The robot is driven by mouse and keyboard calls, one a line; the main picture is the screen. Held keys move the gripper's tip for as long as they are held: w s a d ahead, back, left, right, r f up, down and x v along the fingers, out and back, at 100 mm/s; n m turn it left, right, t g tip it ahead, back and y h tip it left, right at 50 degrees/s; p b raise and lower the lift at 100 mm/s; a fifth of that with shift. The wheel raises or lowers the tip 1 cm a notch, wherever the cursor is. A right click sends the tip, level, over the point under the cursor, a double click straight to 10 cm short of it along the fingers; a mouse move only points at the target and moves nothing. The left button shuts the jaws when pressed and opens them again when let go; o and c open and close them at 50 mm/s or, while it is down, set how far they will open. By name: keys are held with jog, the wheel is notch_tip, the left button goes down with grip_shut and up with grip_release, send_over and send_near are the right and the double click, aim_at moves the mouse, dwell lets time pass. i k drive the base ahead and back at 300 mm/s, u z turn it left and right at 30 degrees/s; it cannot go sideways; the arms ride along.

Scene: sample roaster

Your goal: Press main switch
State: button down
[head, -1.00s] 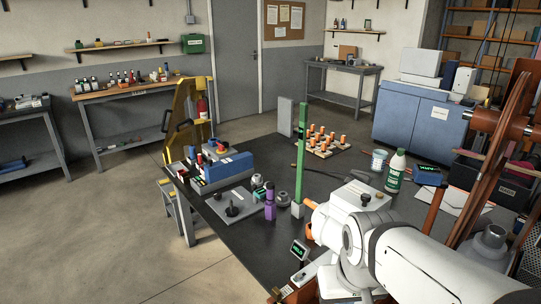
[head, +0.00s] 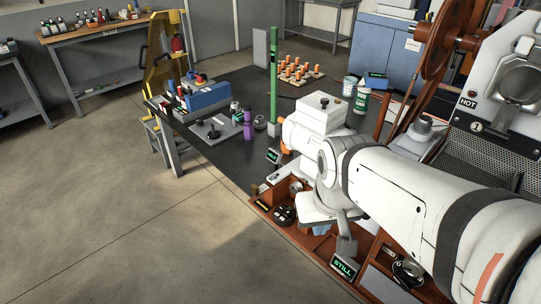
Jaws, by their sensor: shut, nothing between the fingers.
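My white arm reaches in from the lower right and bends down at its wrist. My gripper (head: 346,243) is a narrow grey shape below the wrist, partly hidden by it. It looks shut and empty, pointing down just above a small display reading "STILL" (head: 345,267). The roaster (head: 497,113), with a "HOT" label, stands at the right and is cut off by the picture edge. I cannot make out the main switch; my arm covers much of the area in front of the roaster.
A brown wooden compartment tray (head: 319,246) holds dark round items below my wrist. The dark table (head: 225,158) carries a blue box (head: 208,97), a green post (head: 273,75), a purple bottle (head: 248,125) and a rack of orange-topped vials (head: 300,72). Bare floor lies at the lower left.

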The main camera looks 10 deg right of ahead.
aim_at(285, 212)
jog(key=z, duration=1)
jog(key=k, duration=1.25)
jog(key=u, duration=0.85)
jog(key=i, duration=1.65)
jog(key=u, duration=0.1)
